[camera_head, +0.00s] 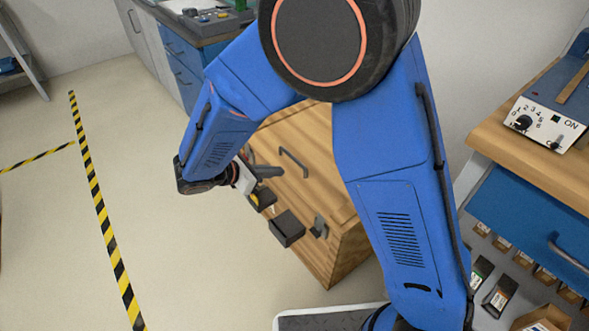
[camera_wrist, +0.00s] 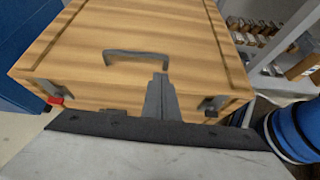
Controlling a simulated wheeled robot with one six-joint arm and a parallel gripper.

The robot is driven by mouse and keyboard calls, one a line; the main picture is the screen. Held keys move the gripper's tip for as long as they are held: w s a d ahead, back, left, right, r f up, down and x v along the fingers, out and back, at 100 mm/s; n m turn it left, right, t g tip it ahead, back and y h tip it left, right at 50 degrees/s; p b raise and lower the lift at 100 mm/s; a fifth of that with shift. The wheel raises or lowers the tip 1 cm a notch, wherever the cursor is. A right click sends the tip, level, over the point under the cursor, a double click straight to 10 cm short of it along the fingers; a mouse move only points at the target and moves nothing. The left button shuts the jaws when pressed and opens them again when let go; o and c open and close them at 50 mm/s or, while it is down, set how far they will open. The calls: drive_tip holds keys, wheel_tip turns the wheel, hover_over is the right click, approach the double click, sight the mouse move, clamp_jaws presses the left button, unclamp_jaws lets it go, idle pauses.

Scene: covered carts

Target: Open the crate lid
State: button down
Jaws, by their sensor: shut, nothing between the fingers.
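The wooden crate (camera_head: 335,255) stands on the floor with its lid (camera_head: 310,135) down flat. A grey bar handle (camera_head: 294,160) is on the lid; it also shows in the wrist view (camera_wrist: 137,53). In the wrist view, grey metal latches sit at the front edge, one at the left (camera_wrist: 46,87) beside a small red part and one at the right (camera_wrist: 212,105). My gripper (camera_wrist: 160,82) is shut and empty, its fingers pointing at the lid just in front of the handle, with no clear contact.
A workbench with a blue drawer (camera_head: 530,215) and a control box (camera_head: 545,124) stands at the right. Blue drawer cabinets (camera_head: 185,65) stand behind. The floor at the left, with striped tape (camera_head: 97,200), is clear.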

sight(294, 178)
drive_tip(key=shift+n, duration=0.3)
drive_tip(key=x, duration=0.9)
drive_tip(key=shift+w+a+f, duration=0.1)
drive_tip(key=shift+w+f, duration=0.3)
drive_tip(key=shift+f, duration=0.05)
drive_tip(key=shift+r, duration=0.15)
